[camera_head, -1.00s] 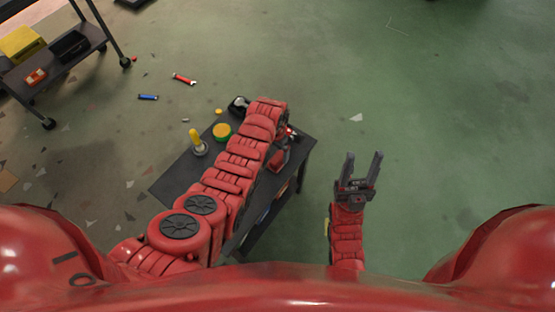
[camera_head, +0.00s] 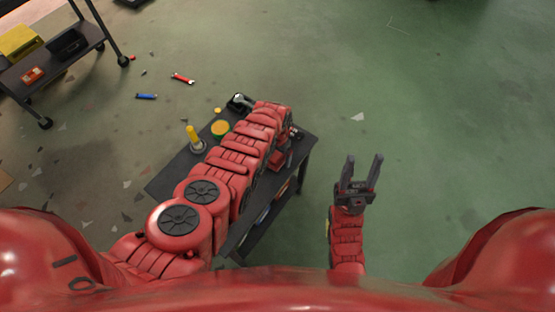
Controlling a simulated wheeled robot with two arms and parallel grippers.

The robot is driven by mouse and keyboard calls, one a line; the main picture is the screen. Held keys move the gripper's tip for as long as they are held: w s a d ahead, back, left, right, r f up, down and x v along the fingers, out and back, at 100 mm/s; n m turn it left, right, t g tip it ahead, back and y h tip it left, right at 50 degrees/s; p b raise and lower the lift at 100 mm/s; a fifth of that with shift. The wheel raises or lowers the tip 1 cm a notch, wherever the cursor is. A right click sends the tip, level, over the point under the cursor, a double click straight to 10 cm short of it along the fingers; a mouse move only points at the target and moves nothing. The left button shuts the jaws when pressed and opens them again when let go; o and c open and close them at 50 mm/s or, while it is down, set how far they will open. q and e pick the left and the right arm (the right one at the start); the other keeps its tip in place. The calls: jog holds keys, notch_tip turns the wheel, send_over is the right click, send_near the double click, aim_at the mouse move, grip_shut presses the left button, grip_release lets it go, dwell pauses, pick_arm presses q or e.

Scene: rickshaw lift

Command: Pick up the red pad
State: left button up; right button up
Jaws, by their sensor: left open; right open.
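A small red object (camera_head: 279,160), probably the red pad, sits on the dark table (camera_head: 167,181) just right of my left arm, which covers part of it. My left arm reaches out over the table. My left gripper (camera_head: 292,134) is at the far end of that arm, close to the table's far right corner and just beyond the red object. It is open, but its fingers are mostly hidden by the arm. My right gripper (camera_head: 361,174) is open and empty, right of the table over bare floor.
A cart (camera_head: 50,70) stands at the upper left. A blue tool (camera_head: 146,96) and a red tool (camera_head: 183,79) lie on the floor.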

aim_at(278, 155)
pick_arm(q)
jog(key=shift+c, duration=0.2)
jog(key=c, duration=1.4)
jog(key=shift+r, duration=0.1)
notch_tip(278, 155, up, 3)
jog(key=p, duration=0.2)
jog(key=shift+w+p, duration=0.1)
jog(key=shift+p, duration=0.2)
jog(key=shift+r+p, duration=0.55)
jog(key=shift+s+d+r+b, duration=0.15)
jog(key=shift+s+d+b, duration=0.35)
jog(key=shift+s, duration=2.15)
jog(key=shift+s+d+r+b, duration=0.1)
jog(key=shift+s+d+b, duration=0.4)
jog(key=shift+s, duration=2.1)
jog(key=shift+s+d+r+b, duration=0.2)
jog(key=shift+s+d, duration=0.5)
jog(key=shift+s, duration=1.95)
